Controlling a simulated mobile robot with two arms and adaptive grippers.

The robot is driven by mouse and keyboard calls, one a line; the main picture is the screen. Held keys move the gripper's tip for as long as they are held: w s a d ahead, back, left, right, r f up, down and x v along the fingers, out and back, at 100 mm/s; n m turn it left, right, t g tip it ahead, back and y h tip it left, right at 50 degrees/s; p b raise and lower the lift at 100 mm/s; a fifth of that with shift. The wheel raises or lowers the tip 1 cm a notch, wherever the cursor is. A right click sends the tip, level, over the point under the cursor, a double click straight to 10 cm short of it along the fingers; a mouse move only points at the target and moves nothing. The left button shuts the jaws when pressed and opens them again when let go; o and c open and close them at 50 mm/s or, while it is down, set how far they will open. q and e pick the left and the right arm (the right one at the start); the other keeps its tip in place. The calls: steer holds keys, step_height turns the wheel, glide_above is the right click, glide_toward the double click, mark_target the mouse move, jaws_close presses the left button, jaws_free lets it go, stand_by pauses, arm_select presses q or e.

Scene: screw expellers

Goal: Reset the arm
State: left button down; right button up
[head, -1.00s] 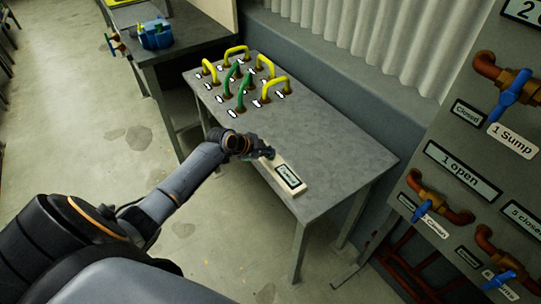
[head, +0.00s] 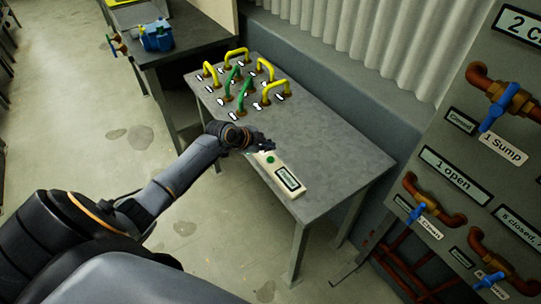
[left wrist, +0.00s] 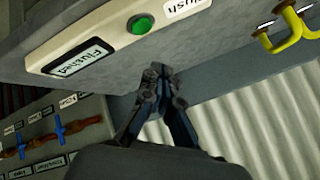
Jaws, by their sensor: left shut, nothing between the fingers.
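My left gripper (head: 268,145) is shut and empty, just above the table by the far end of a cream control box. It also shows in the left wrist view (left wrist: 158,72). The control box (head: 279,176) lies on the grey table and has a green button (head: 270,160) and a display. In the left wrist view the green button (left wrist: 140,24) sits next to a display (left wrist: 78,57) reading "Flushed". The gripper is apart from the button. My right gripper is in neither view.
Several yellow and green bent pipes (head: 243,88) stand at the back of the grey table (head: 335,165). A panel with blue valves (head: 500,107) stands at the right. A second table with a blue device (head: 157,36) is at the back left. The table's middle is clear.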

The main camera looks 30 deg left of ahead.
arm_select(q)
steer(key=shift+r+p, duration=0.4)
steer(key=shift+r, duration=0.5)
steer(key=shift+f, duration=0.1)
